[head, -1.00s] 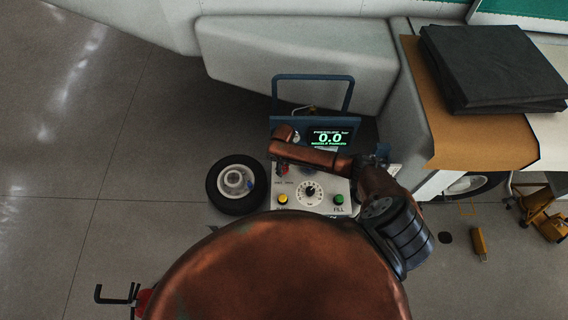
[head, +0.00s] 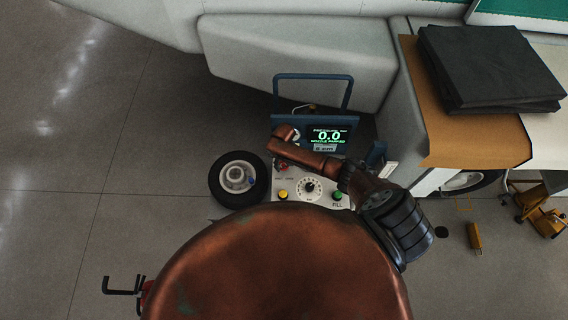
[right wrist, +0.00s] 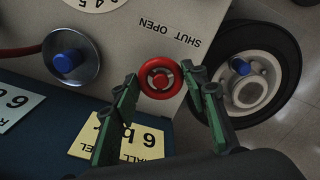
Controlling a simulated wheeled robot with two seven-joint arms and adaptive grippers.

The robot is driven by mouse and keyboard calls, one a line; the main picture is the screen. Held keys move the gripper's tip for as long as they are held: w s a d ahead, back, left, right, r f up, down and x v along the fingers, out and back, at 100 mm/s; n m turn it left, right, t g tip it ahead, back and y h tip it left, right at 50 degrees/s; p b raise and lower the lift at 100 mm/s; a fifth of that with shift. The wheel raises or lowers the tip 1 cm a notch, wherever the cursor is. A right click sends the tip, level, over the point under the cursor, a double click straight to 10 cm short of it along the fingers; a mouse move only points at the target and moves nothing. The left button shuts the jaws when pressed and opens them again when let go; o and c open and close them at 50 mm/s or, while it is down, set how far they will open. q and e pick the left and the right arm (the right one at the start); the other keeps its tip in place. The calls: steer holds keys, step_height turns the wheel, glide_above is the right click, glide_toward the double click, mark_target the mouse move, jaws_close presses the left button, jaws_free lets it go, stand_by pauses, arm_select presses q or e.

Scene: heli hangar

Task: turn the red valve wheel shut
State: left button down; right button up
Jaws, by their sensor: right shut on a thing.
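The red valve wheel (right wrist: 161,79) shows in the right wrist view on a pale panel, beside upside-down lettering that reads SHUT and OPEN (right wrist: 170,32). My right gripper (right wrist: 159,72) has its green fingers on opposite sides of the wheel and is shut on it. The cart's display (head: 329,136) reads 0.0. My left gripper is not in view.
An aircraft wheel (head: 225,199) lies on the floor left of the cart, close to my right gripper. A blue-capped round fitting (right wrist: 68,58) sits on the panel. A bench with a black folded item (head: 490,65) stands at right. The floor at left is mostly clear.

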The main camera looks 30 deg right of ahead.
mark_target(284, 165)
steer(key=o, duration=1.2)
steer(key=shift+c, duration=0.2)
step_height(284, 165, up, 12)
